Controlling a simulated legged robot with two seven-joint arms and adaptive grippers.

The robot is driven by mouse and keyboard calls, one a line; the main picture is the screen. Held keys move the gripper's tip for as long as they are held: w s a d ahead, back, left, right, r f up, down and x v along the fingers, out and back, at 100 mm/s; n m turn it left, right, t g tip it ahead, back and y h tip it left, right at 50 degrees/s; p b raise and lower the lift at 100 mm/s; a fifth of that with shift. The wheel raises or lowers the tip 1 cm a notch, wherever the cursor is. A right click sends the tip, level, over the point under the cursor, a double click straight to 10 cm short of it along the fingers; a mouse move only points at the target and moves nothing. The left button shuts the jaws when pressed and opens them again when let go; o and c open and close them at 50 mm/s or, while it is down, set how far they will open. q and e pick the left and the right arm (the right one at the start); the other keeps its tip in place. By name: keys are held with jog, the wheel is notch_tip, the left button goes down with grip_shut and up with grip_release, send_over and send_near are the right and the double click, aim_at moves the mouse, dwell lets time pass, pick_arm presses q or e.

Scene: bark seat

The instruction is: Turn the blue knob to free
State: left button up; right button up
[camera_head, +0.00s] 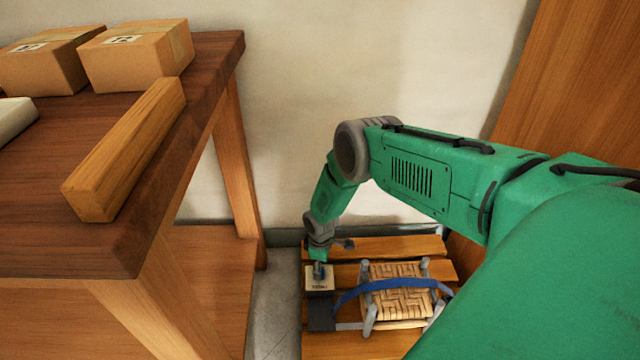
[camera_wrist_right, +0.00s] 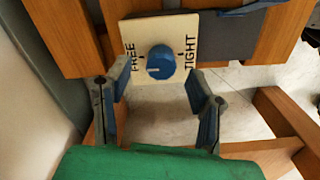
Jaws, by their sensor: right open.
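The blue knob (camera_wrist_right: 160,61) sits on a pale plate (camera_wrist_right: 137,36) in the right wrist view. The plate reads FREE on the left and TIGHT on the right. A small pale mark shows on the lower left of the knob's face. My right gripper (camera_wrist_right: 160,86) is open, its two blue-padded fingers spread to either side just below the knob and apart from it. In the head view my right gripper (camera_head: 318,264) is over the plate (camera_head: 319,285), and largely hides the knob. My left gripper is not in view.
A woven seat (camera_head: 398,290) with a blue strap (camera_head: 352,292) lies on a slatted wooden stand (camera_head: 385,246) beside the plate. A wooden table (camera_head: 215,62) with cardboard boxes (camera_head: 140,55) and a wooden bar (camera_head: 125,150) stands left. A wall is behind.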

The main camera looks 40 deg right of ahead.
notch_tip(320, 180, up, 8)
dwell(0.5)
jog(key=s+a+r+m, duration=0.25)
jog(key=s+a, duration=0.45)
jog(key=s, duration=0.4)
jog(key=s+a+r+m, duration=0.2)
jog(key=s+a+r, duration=0.1)
jog(key=s+a, duration=0.6)
jog(key=s+d+r+m, duration=0.1)
jog(key=s+d+r, duration=0.1)
jog(key=s+r, duration=0.45)
notch_tip(320, 180, up, 17)
jog(key=s+p, duration=0.1)
jog(key=p, duration=1.7)
jog(key=shift+s+f+t, duration=0.2)
jog(key=shift+s+t, duration=0.1)
